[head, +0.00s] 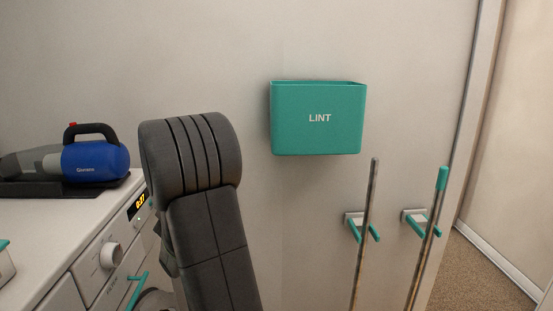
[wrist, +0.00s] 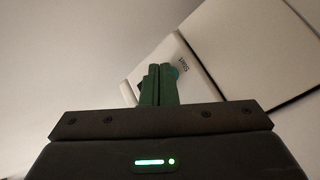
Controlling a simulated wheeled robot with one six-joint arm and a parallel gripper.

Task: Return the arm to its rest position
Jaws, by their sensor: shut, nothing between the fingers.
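My arm is folded up in the head view, with its dark padded links in front of the wall. My gripper shows in the wrist view (wrist: 160,70). Its two green fingers are closed together with nothing between them. Behind the fingers is a white panelled surface with a dark printed label, partly covered by the fingers. In the head view the gripper itself is not clearly visible; it is hidden behind or below my arm.
A teal LINT bin (head: 318,130) hangs on the wall. A blue and grey handheld vacuum (head: 95,160) sits on the white appliance (head: 60,215) at left. Two poles (head: 366,220) (head: 428,235) stand in wall holders at right. Carpeted floor (head: 480,270) shows far right.

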